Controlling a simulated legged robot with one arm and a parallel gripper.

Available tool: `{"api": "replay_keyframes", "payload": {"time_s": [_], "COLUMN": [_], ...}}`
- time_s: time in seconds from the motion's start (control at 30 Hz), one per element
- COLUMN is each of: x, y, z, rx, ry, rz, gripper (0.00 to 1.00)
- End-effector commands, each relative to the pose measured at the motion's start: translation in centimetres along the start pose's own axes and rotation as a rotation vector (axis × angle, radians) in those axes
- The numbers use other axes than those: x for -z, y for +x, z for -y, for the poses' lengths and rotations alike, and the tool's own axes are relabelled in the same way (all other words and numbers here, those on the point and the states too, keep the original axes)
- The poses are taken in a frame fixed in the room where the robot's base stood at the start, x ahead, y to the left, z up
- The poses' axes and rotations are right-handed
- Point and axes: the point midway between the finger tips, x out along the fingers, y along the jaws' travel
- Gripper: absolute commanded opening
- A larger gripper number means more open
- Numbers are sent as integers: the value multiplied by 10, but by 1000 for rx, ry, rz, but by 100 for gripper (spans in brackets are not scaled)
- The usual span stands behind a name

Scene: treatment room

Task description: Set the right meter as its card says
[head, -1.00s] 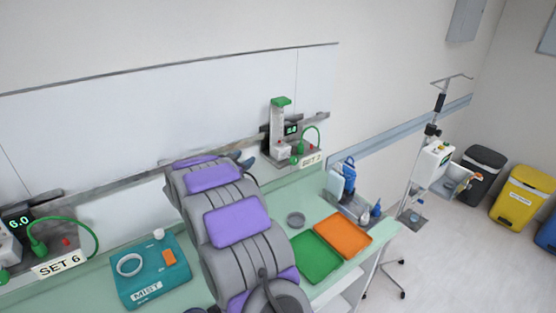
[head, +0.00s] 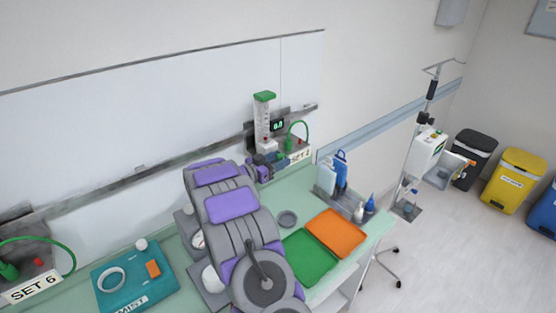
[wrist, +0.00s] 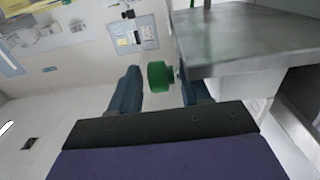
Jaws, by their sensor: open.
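The right meter (head: 264,125) is on the wall rail, a clear upright tube with a green top. Its small display (head: 278,126) is lit, too small to read surely. Its card (head: 299,155) sits below, reading SET and a digit that looks like 2. My gripper (head: 262,167) is at the meter's lower left, covering part of its base. In the wrist view, my open gripper (wrist: 160,92) has a green knob (wrist: 160,76) between its two blue-grey fingers. A gap shows on the knob's left; the right finger is close, and I cannot tell if it touches.
A card SET 6 (head: 36,287) marks the left station. A teal MIST tray (head: 135,281), a green tray (head: 306,256) and an orange tray (head: 335,233) lie on the counter. A grey metal plate (wrist: 245,40) is close beside the fingers in the wrist view.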

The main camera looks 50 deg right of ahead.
Motion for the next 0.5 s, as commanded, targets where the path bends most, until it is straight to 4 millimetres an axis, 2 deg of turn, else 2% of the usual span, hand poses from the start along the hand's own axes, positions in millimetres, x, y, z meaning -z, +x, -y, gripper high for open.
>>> {"api": "replay_keyframes", "payload": {"time_s": [0.27, 0.5], "x": [9, 7], "y": [-2, 5], "z": [-1, 0], "rx": [1, 2], "ry": [3, 3], "rz": [-20, -14], "gripper": [47, 47]}}
